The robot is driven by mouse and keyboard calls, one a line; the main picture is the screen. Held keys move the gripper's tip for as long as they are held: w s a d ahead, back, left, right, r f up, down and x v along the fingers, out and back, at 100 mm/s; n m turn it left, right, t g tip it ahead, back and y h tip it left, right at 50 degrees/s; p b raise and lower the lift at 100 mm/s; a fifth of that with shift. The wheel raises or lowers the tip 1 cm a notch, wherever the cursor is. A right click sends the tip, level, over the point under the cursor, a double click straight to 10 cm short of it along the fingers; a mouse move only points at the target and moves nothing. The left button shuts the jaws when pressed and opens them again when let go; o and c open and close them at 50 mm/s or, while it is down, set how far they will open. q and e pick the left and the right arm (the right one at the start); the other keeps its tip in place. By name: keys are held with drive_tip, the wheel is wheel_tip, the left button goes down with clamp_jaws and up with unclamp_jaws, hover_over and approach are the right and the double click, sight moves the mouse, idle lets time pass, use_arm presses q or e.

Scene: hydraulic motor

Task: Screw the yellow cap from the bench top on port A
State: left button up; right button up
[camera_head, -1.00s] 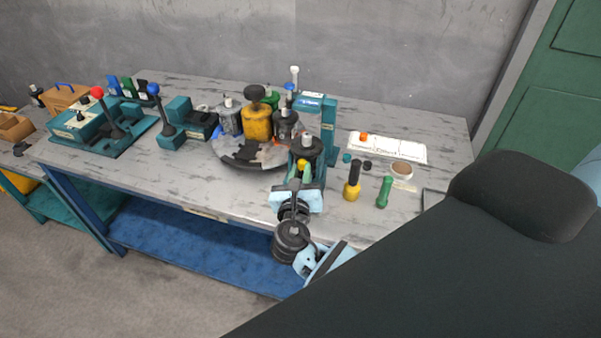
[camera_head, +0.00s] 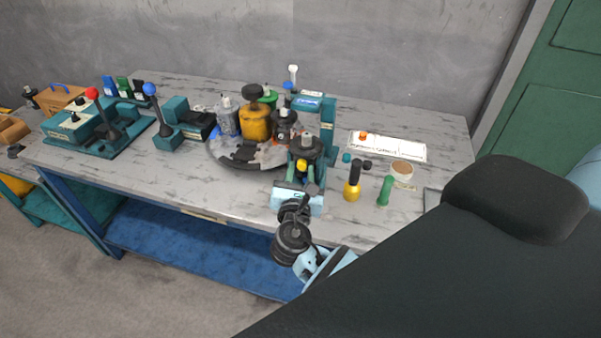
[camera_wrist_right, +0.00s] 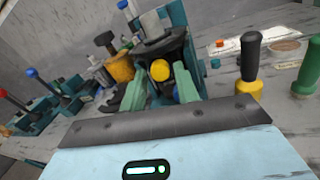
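The yellow cap (camera_wrist_right: 160,70) is small and round and shows in the right wrist view against the dark motor unit (camera_wrist_right: 165,45). It appears to sit at the motor's front face; whether it is threaded in is too small to tell. My right gripper (camera_wrist_right: 162,80) faces the motor with its two green fingers apart on either side of the cap, and a gap shows by each finger. Port A's marking is not readable. My left gripper is not in view.
A round turntable (camera_head: 240,152) with grey, yellow and black parts stands left of the motor. A yellow-and-black screwdriver (camera_head: 352,185) and a green handle (camera_head: 385,190) stand right of it. A white label board (camera_head: 400,148) lies behind.

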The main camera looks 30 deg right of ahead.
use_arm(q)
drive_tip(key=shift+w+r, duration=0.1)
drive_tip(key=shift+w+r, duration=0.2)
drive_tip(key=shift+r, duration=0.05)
use_arm(e)
drive_tip(key=shift+r+n+p, duration=0.25)
drive_tip(key=shift+n+p, duration=0.45)
drive_tip(key=shift+n, duration=0.1)
drive_tip(key=n, duration=0.3)
drive_tip(key=shift+f, duration=0.3)
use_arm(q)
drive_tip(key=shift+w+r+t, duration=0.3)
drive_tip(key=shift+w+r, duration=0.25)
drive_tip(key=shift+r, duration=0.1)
use_arm(e)
drive_tip(key=n, duration=0.5)
drive_tip(key=shift+n, duration=0.4)
